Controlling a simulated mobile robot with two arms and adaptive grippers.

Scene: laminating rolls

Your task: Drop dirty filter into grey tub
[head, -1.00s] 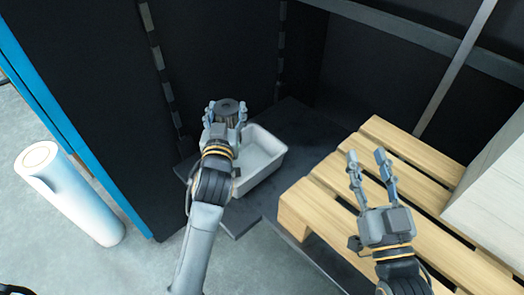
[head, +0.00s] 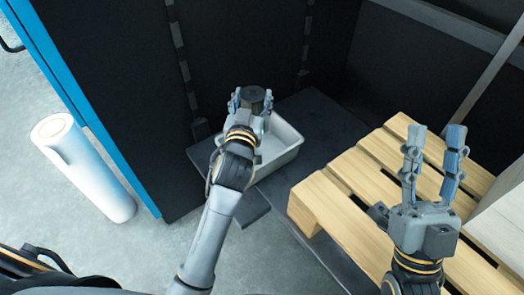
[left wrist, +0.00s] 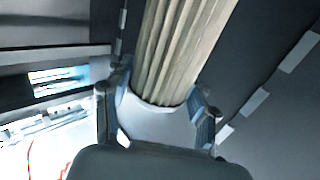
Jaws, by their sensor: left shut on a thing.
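The dirty filter shows in the head view as a dark round end (head: 256,95) between the fingers of my left gripper (head: 251,102). In the left wrist view the filter (left wrist: 180,50) is a pleated, beige-brown cylinder, held between both fingers (left wrist: 160,112). My left gripper is shut on it. The grey tub (head: 285,150) is a shallow open tray on a dark slab. The filter and gripper are over the tub's back left part in the head view; their height above it is hard to tell. My right gripper (head: 432,150) is open and empty above the pallet.
A wooden pallet (head: 330,205) lies right of the tub, with a pale box (head: 500,225) on it. A white roll (head: 90,175) stands on the floor at left. Dark panels (head: 110,60) rise behind the tub, with a blue edge at left.

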